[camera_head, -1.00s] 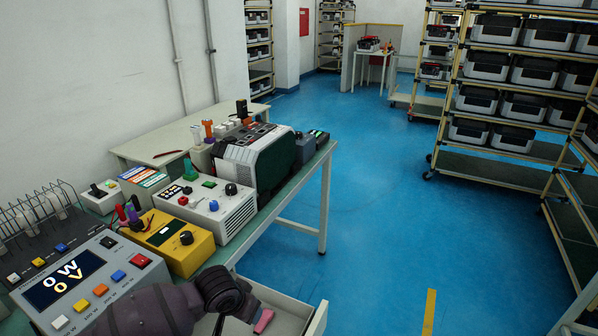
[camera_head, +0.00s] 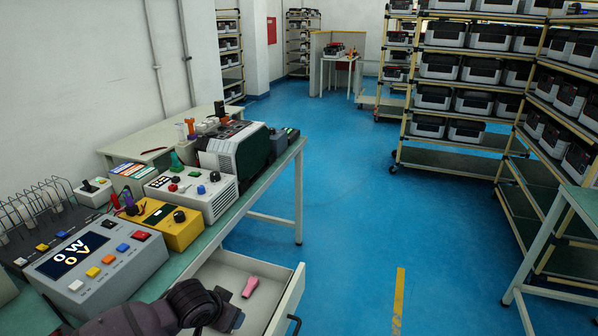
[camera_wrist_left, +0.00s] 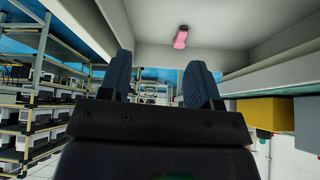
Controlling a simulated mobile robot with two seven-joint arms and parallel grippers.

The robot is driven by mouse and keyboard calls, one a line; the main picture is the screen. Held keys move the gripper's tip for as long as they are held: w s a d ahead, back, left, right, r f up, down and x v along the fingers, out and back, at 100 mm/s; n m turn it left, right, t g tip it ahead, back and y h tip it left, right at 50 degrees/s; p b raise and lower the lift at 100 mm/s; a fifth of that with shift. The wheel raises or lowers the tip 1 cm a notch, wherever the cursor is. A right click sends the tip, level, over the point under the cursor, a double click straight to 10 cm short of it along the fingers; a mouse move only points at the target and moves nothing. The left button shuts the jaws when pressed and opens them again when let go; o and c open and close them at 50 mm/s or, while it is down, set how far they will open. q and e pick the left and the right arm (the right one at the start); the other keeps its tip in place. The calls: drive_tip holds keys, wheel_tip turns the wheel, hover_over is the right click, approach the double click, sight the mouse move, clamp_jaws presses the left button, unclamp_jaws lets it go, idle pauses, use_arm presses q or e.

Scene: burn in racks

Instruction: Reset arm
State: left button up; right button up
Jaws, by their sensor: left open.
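My left arm (camera_head: 150,318) comes in at the bottom of the head view, beside the open drawer under the workbench. In the left wrist view my left gripper (camera_wrist_left: 160,80) has its two dark fingers apart, with nothing between them. A pink object (camera_head: 250,286) lies in the open drawer (camera_head: 222,270), apart from the arm. It also shows in the left wrist view (camera_wrist_left: 181,37), beyond the fingers. My right gripper is not in view.
The workbench carries a grey power unit (camera_head: 130,262), a yellow meter (camera_head: 181,235) and a white control box (camera_head: 212,200). Wheeled racks (camera_head: 440,160) with boxed units stand at right. A table (camera_head: 572,205) stands at the right edge. Blue floor between is clear.

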use_arm(q)
drive_tip(key=w+d+r+m+t+h, duration=0.25)
drive_tip(key=d+r+t, duration=0.2)
drive_tip(key=r, duration=0.25)
drive_tip(key=s+a+f+n+y, duration=0.1)
drive_tip(key=s+a+f+n, duration=0.1)
drive_tip(key=s, duration=0.5)
drive_tip(key=s+a+f+n+t+y, duration=0.1)
drive_tip(key=s+a+f+n+y, duration=0.1)
drive_tip(key=s+a+f, duration=0.3)
drive_tip(key=s+a+f+n+t+y, duration=0.1)
drive_tip(key=s+a+f+n, duration=0.1)
drive_tip(key=s+a+f, duration=0.2)
drive_tip(key=s+a, duration=0.3)
drive_tip(key=s, duration=0.3)
drive_tip(key=shift+a, duration=0.15)
drive_tip(key=shift+n+g+y, duration=0.45)
drive_tip(key=shift+g+y, duration=0.1)
drive_tip(key=s+f, duration=0.1)
drive_tip(key=s, duration=0.1)
drive_tip(key=s+f, duration=0.1)
drive_tip(key=s+a+f, duration=0.1)
drive_tip(key=s, duration=0.1)
drive_tip(key=shift+s, duration=0.3)
